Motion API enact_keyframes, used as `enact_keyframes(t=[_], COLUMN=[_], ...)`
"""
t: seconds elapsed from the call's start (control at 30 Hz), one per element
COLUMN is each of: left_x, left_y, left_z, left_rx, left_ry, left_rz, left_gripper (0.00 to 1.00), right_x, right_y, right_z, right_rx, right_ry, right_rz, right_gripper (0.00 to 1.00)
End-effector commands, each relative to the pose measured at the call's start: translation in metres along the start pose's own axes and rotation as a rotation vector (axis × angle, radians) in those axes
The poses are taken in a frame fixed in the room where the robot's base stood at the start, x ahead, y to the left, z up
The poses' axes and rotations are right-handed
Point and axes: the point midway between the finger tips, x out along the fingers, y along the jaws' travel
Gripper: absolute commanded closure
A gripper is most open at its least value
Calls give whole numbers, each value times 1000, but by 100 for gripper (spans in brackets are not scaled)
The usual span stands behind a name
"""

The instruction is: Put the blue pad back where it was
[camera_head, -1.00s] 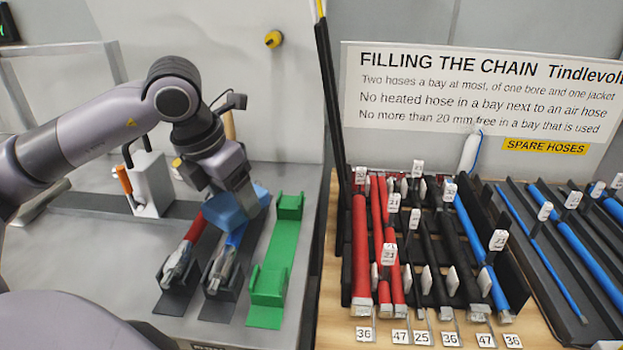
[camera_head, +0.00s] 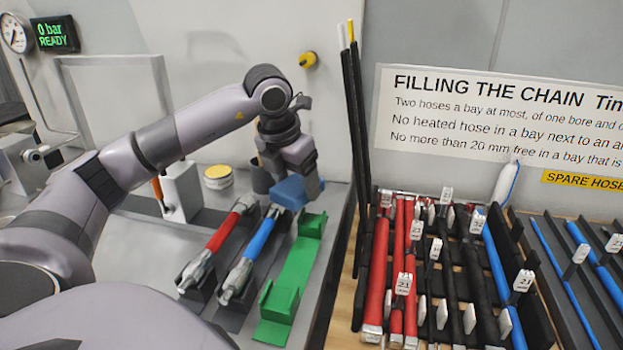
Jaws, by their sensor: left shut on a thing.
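My left gripper (camera_head: 300,178) is shut on the blue pad (camera_head: 288,193) and points down. The pad is held beyond the far end of the blue hose (camera_head: 252,247) and just behind the far end of the green cradle (camera_head: 290,265). The gap under the pad is hard to judge. The red hose (camera_head: 224,231) and the blue hose lie side by side in dark cradles, with metal fittings at their ends. The green cradle looks empty. My right gripper is not in view.
A dark cup (camera_head: 262,178) and a yellow-lidded tin (camera_head: 218,177) stand behind the hoses. A white block (camera_head: 183,190) with an orange-handled tool is at the left.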

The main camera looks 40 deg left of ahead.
Motion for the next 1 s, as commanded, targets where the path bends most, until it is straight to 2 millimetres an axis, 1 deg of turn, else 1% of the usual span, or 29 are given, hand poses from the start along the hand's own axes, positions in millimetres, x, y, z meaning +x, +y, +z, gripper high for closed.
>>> enact_keyframes(t=[0.03, 0.17, 0.3, 0.7, 0.73, 0.8, 0.83, 0.9, 1.0], left_x=[1, 7, 13, 28, 29, 44, 49, 55, 60], left_y=[3, 11, 20, 40, 42, 43, 43, 43, 43], left_z=[9, 28, 48, 96, 98, 92, 91, 89, 88], left_rx=[-3, -3, -2, -2, -1, 1, 2, 1, 1], left_ry=[0, 0, 0, -1, 0, 6, 5, 3, 0], left_rz=[-4, -2, -2, -3, -2, 2, 1, 1, 0], left_gripper=[56, 56, 56, 56, 56, 56, 56, 56, 56], right_x=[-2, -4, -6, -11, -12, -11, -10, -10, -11], right_y=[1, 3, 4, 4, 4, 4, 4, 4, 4], right_z=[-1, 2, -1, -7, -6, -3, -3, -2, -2], right_rx=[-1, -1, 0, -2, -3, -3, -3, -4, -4], right_ry=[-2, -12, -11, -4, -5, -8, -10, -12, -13], right_rz=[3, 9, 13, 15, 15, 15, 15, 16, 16], right_gripper=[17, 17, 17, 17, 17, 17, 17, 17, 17])
